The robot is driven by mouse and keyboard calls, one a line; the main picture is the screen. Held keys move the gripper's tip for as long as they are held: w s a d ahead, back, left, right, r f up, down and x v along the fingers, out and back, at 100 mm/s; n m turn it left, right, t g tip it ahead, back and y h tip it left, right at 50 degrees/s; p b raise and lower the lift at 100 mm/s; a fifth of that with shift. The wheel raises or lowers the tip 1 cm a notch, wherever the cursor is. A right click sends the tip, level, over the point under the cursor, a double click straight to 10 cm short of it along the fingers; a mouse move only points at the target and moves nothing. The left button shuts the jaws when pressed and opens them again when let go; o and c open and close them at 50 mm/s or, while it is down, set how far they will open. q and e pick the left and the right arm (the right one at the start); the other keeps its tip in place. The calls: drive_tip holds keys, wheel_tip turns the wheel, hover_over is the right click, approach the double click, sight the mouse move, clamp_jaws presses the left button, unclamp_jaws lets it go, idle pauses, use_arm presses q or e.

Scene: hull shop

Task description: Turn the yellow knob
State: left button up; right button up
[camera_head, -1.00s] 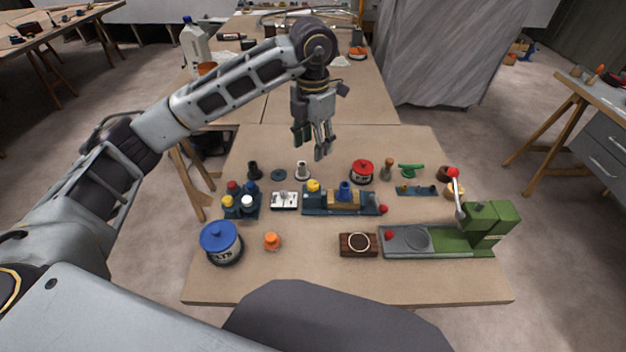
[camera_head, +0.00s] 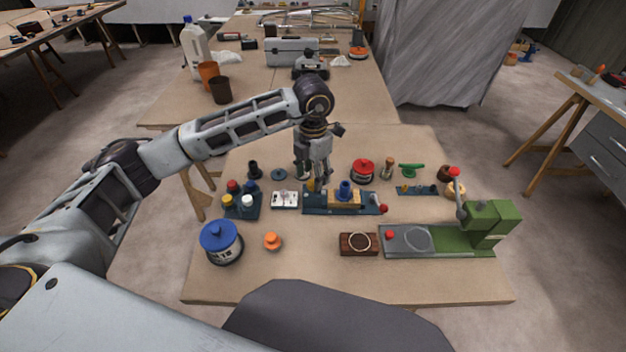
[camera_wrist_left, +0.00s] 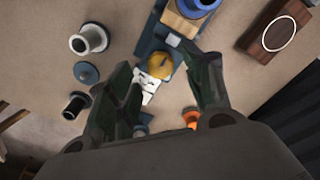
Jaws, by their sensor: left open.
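The yellow knob (camera_wrist_left: 160,66) sits at the end of a dark blue base in the left wrist view, between my open fingers. In the head view the yellow knob (camera_head: 311,185) is mostly hidden behind my left gripper (camera_head: 319,179). The dark blue base (camera_head: 322,209) also carries a tan block with a blue part (camera_head: 344,189). My left gripper (camera_wrist_left: 168,75) is open and empty, pointing down above the knob; I cannot tell whether it touches it. My right gripper is not in view.
A white switch plate (camera_head: 285,200) and a block with several coloured caps (camera_head: 242,211) are left of the base. A blue-lidded jar (camera_head: 221,243), an orange knob (camera_head: 272,241), a wooden block (camera_head: 359,244) and a green machine (camera_head: 482,228) stand nearer. The front table edge is clear.

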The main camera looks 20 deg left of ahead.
use_arm(q)
drive_tip(key=shift+f, duration=1.35)
drive_tip(key=c, duration=1.1)
